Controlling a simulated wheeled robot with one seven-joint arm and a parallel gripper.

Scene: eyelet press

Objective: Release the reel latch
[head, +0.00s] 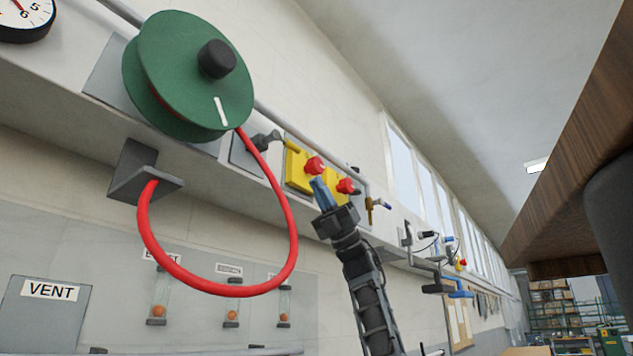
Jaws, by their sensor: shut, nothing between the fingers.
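A green reel (190,75) with a black hub knob (217,59) and a white mark on its face is mounted on the wall rail at the upper left. A red hose (290,225) hangs from it in a loop to a grey bracket (145,178). Right of the reel, a small grey lever (265,139) sits on a grey plate; I cannot tell whether it is the reel latch. My gripper (318,183) is shut and empty, its blue fingertips just below a red knob (315,165) on a yellow plate. I cannot tell whether they touch it. It is right of the reel and lever.
A second red knob (346,186) is close to the right of my gripper. Farther right are a brass valve (373,208) and blue-handled fittings (455,292). A gauge (25,18) is at top left. Flow tubes (158,297) and a VENT panel (45,312) are below.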

